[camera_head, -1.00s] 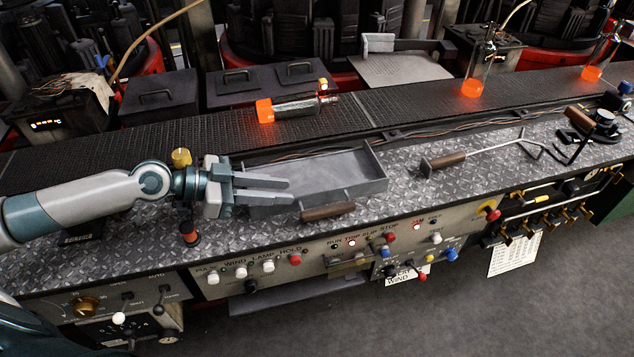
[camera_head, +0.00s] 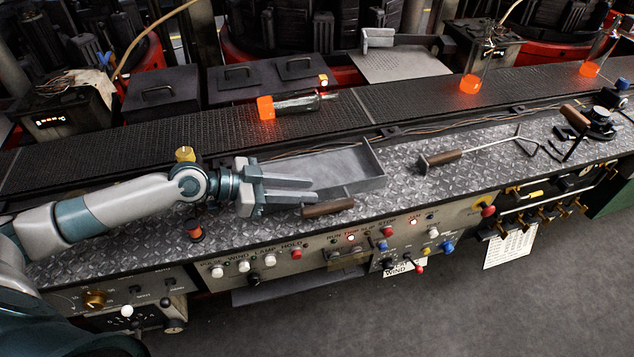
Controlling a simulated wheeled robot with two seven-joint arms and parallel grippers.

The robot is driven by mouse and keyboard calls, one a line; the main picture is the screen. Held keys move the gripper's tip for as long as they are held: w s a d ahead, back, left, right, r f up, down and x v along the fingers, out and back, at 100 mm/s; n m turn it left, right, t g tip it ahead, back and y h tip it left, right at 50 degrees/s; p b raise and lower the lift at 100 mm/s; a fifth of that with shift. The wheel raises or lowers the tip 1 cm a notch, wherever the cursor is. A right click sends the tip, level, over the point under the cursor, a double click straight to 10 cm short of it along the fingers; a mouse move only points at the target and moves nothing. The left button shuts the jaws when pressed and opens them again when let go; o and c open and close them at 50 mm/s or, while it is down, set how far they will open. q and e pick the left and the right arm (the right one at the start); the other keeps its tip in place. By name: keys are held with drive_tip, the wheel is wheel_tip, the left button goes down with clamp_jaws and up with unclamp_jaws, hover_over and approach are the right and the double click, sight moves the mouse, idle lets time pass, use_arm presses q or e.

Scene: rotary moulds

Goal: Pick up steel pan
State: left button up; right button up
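The steel pan (camera_head: 352,170) is a shallow grey rectangular tray on the diamond-plate bench top. Its brown wooden handle (camera_head: 328,208) lies along its front side. My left gripper (camera_head: 315,189) reaches in from the left over the left part of the pan. Its two fingers point right, with a gap between them, and nothing shows between them. The gripper hides the pan's left end. The fingertips end just above and behind the handle in the picture. I cannot tell whether they touch the pan. My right gripper is out of view.
A hooked tool with a wooden handle (camera_head: 445,158) lies right of the pan. Behind runs a dark conveyor (camera_head: 400,108) carrying bottles with glowing orange ends (camera_head: 266,107). A yellow knob (camera_head: 185,154) stands near my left arm. Buttons line the front panel (camera_head: 310,250).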

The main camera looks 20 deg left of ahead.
sight(322, 191)
use_arm(q)
drive_tip(key=shift+w+d+f+p, duration=0.1)
drive_tip(key=shift+w+d+p, duration=0.3)
drive_tip(key=shift+d+p, duration=0.6)
drive_tip(key=shift+p+x, duration=0.7)
drive_tip(key=shift+x, duration=0.1)
drive_tip(key=shift+w+d+f, duration=0.45)
drive_tip(key=shift+d+f, duration=0.05)
drive_tip(key=shift+f, duration=0.05)
clamp_jaws()
drive_tip(key=shift+r, duration=0.1)
